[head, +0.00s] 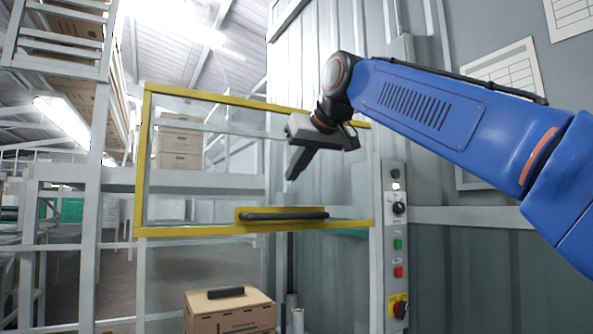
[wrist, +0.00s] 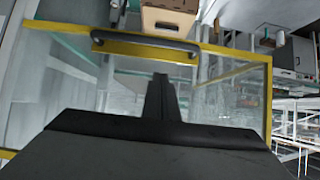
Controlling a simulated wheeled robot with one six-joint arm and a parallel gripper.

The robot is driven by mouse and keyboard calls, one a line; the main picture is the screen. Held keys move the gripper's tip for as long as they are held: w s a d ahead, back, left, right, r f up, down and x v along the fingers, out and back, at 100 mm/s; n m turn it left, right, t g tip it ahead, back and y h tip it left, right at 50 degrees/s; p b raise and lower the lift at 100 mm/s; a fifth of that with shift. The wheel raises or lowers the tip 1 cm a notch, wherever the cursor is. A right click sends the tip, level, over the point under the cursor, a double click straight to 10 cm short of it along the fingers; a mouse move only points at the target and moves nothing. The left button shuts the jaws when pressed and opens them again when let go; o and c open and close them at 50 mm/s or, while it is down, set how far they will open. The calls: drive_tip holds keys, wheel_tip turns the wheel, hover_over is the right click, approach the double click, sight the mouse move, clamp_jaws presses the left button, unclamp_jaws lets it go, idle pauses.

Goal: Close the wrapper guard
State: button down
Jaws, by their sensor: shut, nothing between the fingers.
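The wrapper guard is a clear panel in a yellow frame (head: 145,165), raised well above a cardboard box in the head view. Its dark bar handle (head: 285,215) runs along the lower yellow edge. My gripper (head: 291,176) is shut and empty, pointing down in front of the panel, above the handle and apart from it. In the wrist view the guard's yellow frame (wrist: 60,30) and the handle (wrist: 145,45) lie beyond the tip of my gripper (wrist: 160,78). I cannot tell whether the fingertips touch the panel.
A cardboard box (head: 230,312) with a dark grip stands below the guard; it also shows in the wrist view (wrist: 168,18). A control panel (head: 397,245) with buttons and a red-yellow switch is right of the guard. Grey racking (head: 95,200) stands at left.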

drive_tip(key=w+a+f, duration=0.3)
drive_tip(key=w+f, duration=0.2)
drive_tip(key=f, duration=0.2)
drive_tip(key=shift+a+f, duration=0.2)
drive_tip(key=shift+f, duration=0.05)
wheel_tip(320, 180, down, 53)
idle(1.3)
